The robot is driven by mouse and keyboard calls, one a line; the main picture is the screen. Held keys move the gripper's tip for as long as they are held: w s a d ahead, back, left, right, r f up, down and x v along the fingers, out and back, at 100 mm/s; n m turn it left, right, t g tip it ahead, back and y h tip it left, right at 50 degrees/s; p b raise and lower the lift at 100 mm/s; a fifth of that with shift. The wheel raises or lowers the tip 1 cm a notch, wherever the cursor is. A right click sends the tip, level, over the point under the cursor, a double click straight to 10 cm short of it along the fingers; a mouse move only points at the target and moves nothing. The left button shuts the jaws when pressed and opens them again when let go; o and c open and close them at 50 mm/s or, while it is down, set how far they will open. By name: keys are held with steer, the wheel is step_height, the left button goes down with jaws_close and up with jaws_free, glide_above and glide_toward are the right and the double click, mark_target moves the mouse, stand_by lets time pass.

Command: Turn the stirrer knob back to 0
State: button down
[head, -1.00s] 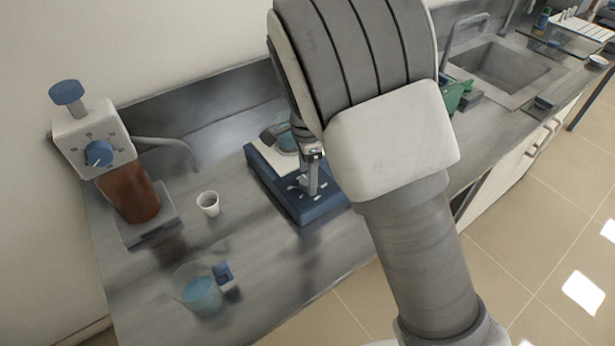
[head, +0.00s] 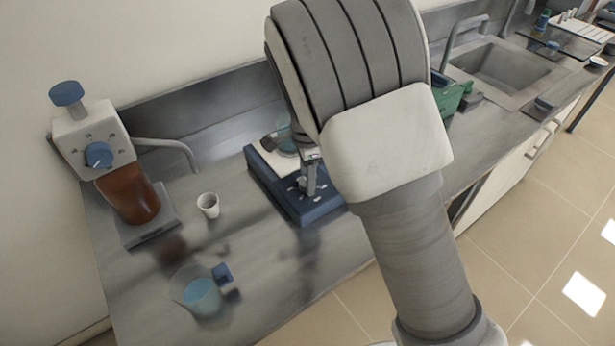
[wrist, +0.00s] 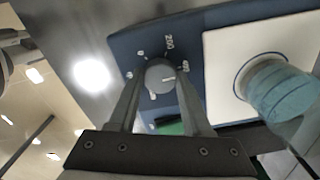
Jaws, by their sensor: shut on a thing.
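The stirrer has a blue base and a white top plate. In the head view its blue body (head: 322,208) stands on the bench, partly behind my arm. In the wrist view the blue panel (wrist: 215,20) has white printed marks, among them "200". The grey round stirrer knob (wrist: 158,74) sits on this panel with a short white line on its face. My gripper (wrist: 160,86) is shut on the knob, one finger on each side. A beaker with teal liquid (wrist: 280,92) stands on the white plate (wrist: 225,65). In the head view my fingers hide the knob.
A white dispenser (head: 92,138) with a blue dial and brown bottle stands at the left. A white cup (head: 208,205) and a beaker of blue liquid (head: 200,295) stand on the bench. A green object (head: 448,100) and a sink (head: 500,72) are behind my arm.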

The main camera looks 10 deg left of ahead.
steer(key=shift+n, duration=0.3)
steer(key=n, duration=1.1)
steer(key=shift+n, duration=0.4)
steer(key=n, duration=1.1)
steer(key=shift+p, duration=0.3)
steer(key=shift+n, duration=0.4)
steer(key=shift+c, duration=1.7)
jaws_free()
steer(key=shift+r, duration=0.1)
